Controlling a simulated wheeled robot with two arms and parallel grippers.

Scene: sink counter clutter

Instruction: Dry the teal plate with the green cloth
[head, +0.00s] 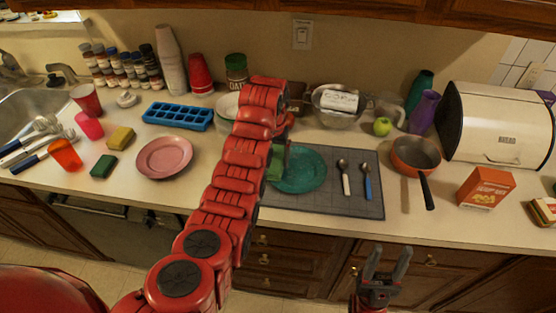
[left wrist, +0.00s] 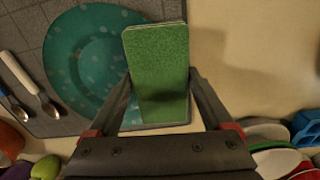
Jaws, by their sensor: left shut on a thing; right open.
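The teal plate (head: 305,173) lies on a grey gridded mat (head: 350,206). Pale droplet-like spots show on it in the left wrist view (left wrist: 75,62). My left gripper (left wrist: 160,84) is shut on the green cloth (left wrist: 158,60), a flat, folded rectangular pad. The cloth overlaps one edge of the plate in that view; whether it touches the plate I cannot tell. In the head view a bit of the cloth (head: 275,165) shows at the plate's left edge, and my left arm hides the jaws. My right gripper (head: 391,256) is open and empty, in front of the counter.
Two spoons (head: 345,179) lie on the mat right of the plate. An orange pan (head: 416,154) stands further right, its handle toward the front. A pink plate (head: 164,157), a dark green sponge (head: 103,167) and a blue ice tray (head: 178,116) are on the left.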

